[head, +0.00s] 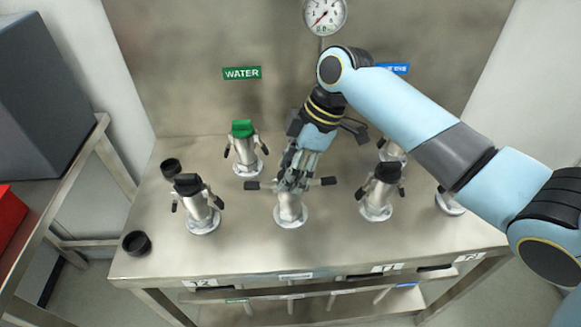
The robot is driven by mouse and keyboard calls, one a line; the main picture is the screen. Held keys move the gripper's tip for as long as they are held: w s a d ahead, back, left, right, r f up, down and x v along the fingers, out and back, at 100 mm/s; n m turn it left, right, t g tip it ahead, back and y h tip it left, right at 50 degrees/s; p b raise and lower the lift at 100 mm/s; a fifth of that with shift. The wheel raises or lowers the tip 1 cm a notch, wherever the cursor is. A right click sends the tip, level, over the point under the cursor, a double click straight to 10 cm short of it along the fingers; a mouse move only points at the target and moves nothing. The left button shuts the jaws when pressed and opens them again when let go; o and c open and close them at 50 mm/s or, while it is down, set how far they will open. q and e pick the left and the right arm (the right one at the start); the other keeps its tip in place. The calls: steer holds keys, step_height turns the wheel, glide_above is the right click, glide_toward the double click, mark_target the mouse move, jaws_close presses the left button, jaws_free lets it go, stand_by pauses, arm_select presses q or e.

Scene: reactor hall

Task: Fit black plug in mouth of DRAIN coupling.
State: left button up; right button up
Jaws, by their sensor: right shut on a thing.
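My right gripper (296,177) comes down from the upper right over the middle coupling (290,212). It is shut at that coupling's mouth. The fingers hide what they hold, probably the black plug, and I cannot tell how it sits in the mouth. The middle coupling stands upright with its two dark levers spread out to the sides. No DRAIN sign is readable; my arm covers part of the back panel above this coupling. My left gripper is not in view.
A green-capped coupling (247,158) stands under the WATER sign (242,73). Black-capped couplings stand at left (200,212) and right (377,199). Two loose black caps (171,167) (136,243) lie on the left of the steel bench (250,256). A gauge (324,15) is above.

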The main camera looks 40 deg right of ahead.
steer(key=o, duration=1.2)
steer(key=v, duration=1.2)
steer(key=shift+s, duration=0.1)
